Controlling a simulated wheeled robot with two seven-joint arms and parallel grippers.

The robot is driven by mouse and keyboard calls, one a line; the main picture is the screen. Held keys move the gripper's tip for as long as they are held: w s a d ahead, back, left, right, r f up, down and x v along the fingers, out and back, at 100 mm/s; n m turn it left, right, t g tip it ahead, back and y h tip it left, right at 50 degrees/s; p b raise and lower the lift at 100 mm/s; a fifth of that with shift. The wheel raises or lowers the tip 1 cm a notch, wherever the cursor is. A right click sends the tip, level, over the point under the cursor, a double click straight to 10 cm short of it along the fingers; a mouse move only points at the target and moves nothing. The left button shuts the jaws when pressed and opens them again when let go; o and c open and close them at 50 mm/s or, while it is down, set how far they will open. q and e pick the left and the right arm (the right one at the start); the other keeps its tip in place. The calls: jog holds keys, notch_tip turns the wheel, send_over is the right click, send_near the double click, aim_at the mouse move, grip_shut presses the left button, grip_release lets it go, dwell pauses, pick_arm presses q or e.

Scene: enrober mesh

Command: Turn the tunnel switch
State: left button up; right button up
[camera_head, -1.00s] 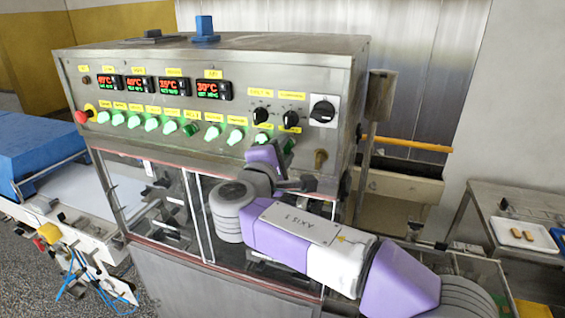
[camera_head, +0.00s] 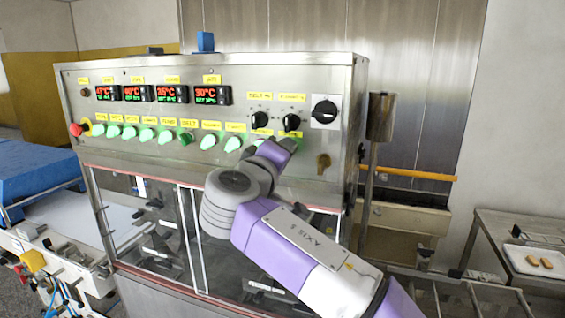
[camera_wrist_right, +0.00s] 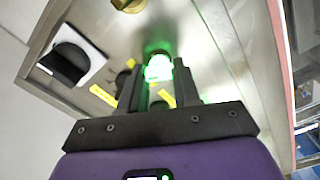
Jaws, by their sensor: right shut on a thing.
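The control panel (camera_head: 240,75) has a row of green lit switches (camera_head: 148,134) under yellow labels. My right gripper (camera_head: 285,150) is at the right end of this row, in front of the panel, and hides what it holds in the head view. In the right wrist view, a glowing green switch (camera_wrist_right: 158,67) sits between the fingertips of the right gripper (camera_wrist_right: 160,85), which is shut on it. I cannot read its label, so I cannot confirm that it is the tunnel switch. My left gripper is not in view.
Two black knobs (camera_head: 291,122), a black rotary switch on a white plate (camera_head: 325,111) and a brass lock (camera_head: 323,163) are close to the right gripper. A red button (camera_head: 75,129) is at the panel's far left. Glazed doors (camera_head: 155,235) are below.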

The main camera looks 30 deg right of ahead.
dwell(0.6)
jog(key=o, duration=1.1)
jog(key=shift+c, duration=0.2)
jog(key=v, duration=0.7)
jog(key=shift+s+a+b, duration=0.2)
jog(key=shift+a+b, duration=0.05)
jog(key=shift+b, duration=0.2)
